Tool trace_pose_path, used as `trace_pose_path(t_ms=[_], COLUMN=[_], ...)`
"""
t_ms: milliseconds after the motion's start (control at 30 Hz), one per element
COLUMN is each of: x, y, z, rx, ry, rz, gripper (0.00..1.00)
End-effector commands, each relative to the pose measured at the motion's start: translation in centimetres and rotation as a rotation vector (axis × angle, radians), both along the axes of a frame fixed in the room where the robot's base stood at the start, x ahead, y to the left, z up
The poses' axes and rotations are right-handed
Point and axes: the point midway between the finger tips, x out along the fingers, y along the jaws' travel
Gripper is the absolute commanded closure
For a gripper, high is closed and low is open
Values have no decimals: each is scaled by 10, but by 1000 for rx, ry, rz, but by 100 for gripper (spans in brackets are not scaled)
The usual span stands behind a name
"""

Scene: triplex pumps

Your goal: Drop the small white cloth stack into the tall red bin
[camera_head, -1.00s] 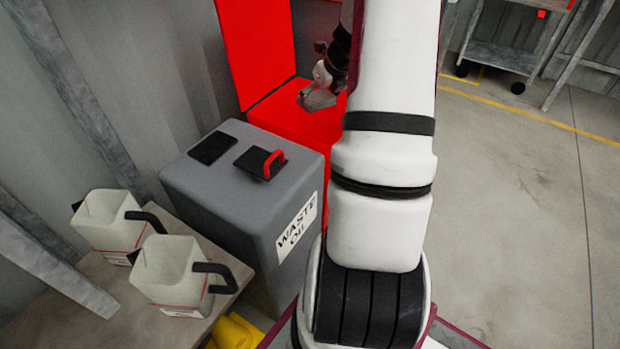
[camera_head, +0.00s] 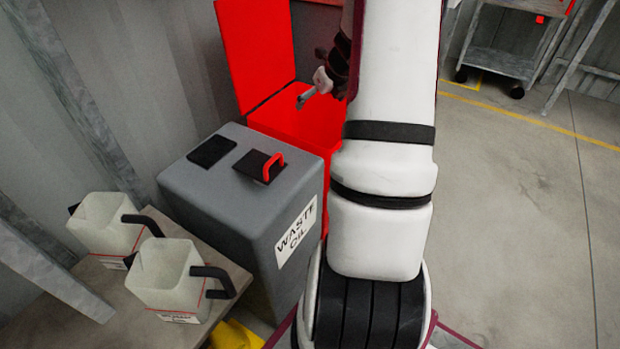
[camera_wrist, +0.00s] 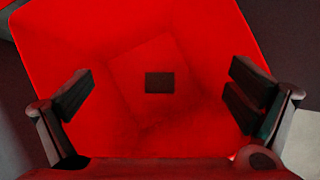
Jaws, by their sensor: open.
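The tall red bin (camera_head: 312,122) stands behind the grey waste-oil container, with its red lid (camera_head: 255,50) raised. In the wrist view I look straight down into the bin (camera_wrist: 210,40). My gripper (camera_wrist: 162,82) is open over the bin mouth, with its two fingers wide apart and nothing between them. In the head view, my gripper (camera_head: 306,99) shows small above the bin, partly hidden by my arm. A small dark rectangle (camera_wrist: 160,83) shows deep in the bin; I cannot tell whether it is the cloth stack. No white cloth stack is otherwise visible.
The grey waste-oil container (camera_head: 225,190) with a red-handled lid stands in front of the bin. Two white jugs (camera_head: 108,222) (camera_head: 168,275) with black handles stand on a bench at left. A corrugated wall (camera_head: 150,90) is behind. Open floor (camera_head: 520,200) lies to the right.

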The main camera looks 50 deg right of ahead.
Motion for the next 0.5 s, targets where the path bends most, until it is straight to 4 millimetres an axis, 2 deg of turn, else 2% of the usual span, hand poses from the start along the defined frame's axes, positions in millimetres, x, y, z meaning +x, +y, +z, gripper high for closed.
trace_pose_path(t_ms=[500], x=[-46], y=[20], z=[81], rx=[-3], ry=[-2], rz=[2], gripper=[0])
